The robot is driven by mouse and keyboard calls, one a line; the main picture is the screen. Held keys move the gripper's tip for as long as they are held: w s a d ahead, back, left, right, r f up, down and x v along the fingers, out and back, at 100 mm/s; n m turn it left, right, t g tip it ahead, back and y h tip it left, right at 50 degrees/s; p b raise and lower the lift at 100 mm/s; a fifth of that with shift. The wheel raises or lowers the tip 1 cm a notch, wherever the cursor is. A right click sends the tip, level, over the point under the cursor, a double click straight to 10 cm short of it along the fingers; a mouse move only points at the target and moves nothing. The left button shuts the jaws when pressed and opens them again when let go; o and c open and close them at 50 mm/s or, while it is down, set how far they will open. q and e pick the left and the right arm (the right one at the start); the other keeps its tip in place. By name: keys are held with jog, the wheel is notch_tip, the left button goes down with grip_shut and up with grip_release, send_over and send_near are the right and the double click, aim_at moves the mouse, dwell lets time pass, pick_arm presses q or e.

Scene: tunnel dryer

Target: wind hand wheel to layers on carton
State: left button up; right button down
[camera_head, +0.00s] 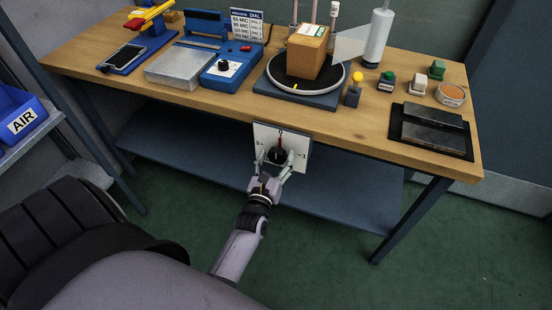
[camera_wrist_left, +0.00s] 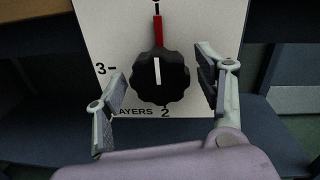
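The hand wheel is a black lobed knob (camera_wrist_left: 160,77) with a white line pointing straight up, on a white plate (camera_wrist_left: 215,20) under the table's front edge. A red mark lies above the knob. I read "3" at left, "2" below and "LAYERS"; the top mark is cut off. The knob also shows in the head view (camera_head: 277,155). My left gripper (camera_wrist_left: 160,88) is open, its fingers at both sides of the knob with gaps; it also shows in the head view (camera_head: 274,168). The brown carton (camera_head: 306,57) stands on a round turntable (camera_head: 336,81); its top label is unreadable. My right gripper is out of view.
The wooden table (camera_head: 105,47) holds a blue dial device (camera_head: 231,66), a metal block (camera_head: 185,66), a dark plate (camera_head: 432,132) and several small stamps. A blue shelf (camera_head: 345,197) runs below. A blue "AIR" bin (camera_head: 20,118) stands at left.

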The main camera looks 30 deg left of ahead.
pick_arm(q)
jog(key=c, duration=0.8)
jog(key=shift+c, duration=0.7)
jog(key=shift+m, duration=0.3)
